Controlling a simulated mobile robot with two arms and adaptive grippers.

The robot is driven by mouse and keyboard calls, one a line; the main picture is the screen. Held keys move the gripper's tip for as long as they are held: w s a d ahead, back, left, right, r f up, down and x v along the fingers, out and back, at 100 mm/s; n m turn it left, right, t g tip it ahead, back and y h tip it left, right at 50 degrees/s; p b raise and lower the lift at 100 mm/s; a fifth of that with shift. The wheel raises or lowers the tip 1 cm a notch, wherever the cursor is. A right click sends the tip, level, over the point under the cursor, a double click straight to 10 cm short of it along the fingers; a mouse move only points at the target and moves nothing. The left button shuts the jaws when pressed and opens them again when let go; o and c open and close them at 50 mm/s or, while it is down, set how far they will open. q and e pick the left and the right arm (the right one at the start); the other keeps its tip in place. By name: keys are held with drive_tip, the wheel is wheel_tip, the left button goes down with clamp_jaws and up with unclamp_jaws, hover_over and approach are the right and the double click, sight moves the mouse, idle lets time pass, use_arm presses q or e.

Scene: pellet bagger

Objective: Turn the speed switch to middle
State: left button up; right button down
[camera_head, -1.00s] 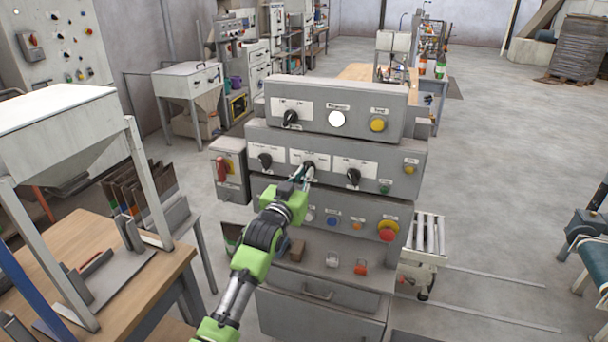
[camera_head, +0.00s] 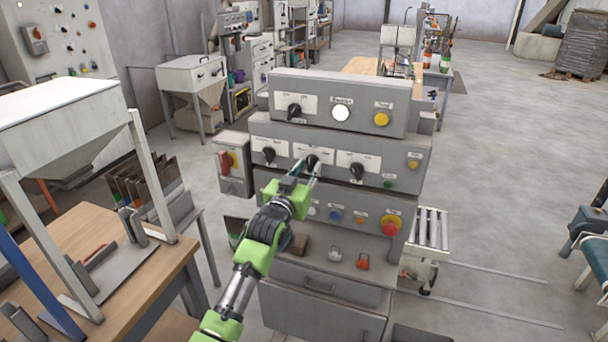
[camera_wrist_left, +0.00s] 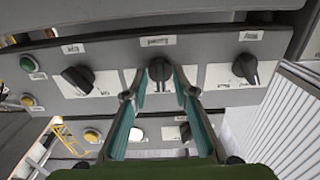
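The grey control panel (camera_head: 386,152) has a middle row with three black rotary knobs on white plates. My left gripper (camera_head: 312,169) is at the middle knob (camera_head: 312,160), partly covering it in the head view. In the left wrist view the same knob (camera_wrist_left: 159,70) stands between the two teal fingertips (camera_wrist_left: 159,74), its grip roughly upright. Narrow gaps seem to show on both sides, so the fingers look open around it; contact is not clear. The plate lettering is too small to read. My right gripper is not in view.
Neighbouring knobs sit left (camera_head: 268,155) and right (camera_head: 356,171) of the middle one. Below are coloured buttons and a red emergency stop (camera_head: 390,227). A red-handled switch box (camera_head: 232,163) is at the panel's left. A wooden table (camera_head: 150,285) stands at left.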

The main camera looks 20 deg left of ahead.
use_arm(q)
drive_tip(key=s, duration=1.2)
drive_tip(key=shift+a, duration=0.25)
drive_tip(key=shift+w+f, duration=0.1)
drive_tip(key=shift+f, duration=0.1)
drive_tip(key=s+d+f+g+b, duration=0.1)
drive_tip(key=s+f+g, duration=0.2)
drive_tip(key=f, duration=1.5)
drive_tip(key=s+f+g+b, duration=0.1)
drive_tip(key=s+f+g, duration=0.25)
drive_tip(key=f, duration=1.35)
drive_tip(key=s+f+m+g+b, duration=0.1)
drive_tip(key=s+f+g, duration=0.1)
drive_tip(key=s+f, duration=0.7)
drive_tip(key=s+f+g, duration=0.2)
drive_tip(key=s+f, duration=0.5)
drive_tip(key=f, duration=0.5)
drive_tip(key=s+f+g, duration=0.2)
drive_tip(key=s+f, duration=0.3)
drive_tip(key=s, duration=0.6)
drive_tip(key=s+a+f+g+b, duration=0.1)
drive_tip(key=s+f, duration=0.5)
drive_tip(key=s, duration=0.6)
drive_tip(key=s+f+m+g+b, duration=0.1)
drive_tip(key=s+f+g, duration=0.2)
drive_tip(key=s, duration=0.8)
wheel_tip(320, 180, down, 3)
drive_tip(key=shift+s+a+r+y, duration=0.15)
drive_tip(key=shift+s+a+y, duration=0.15)
drive_tip(key=shift+s, duration=0.1)
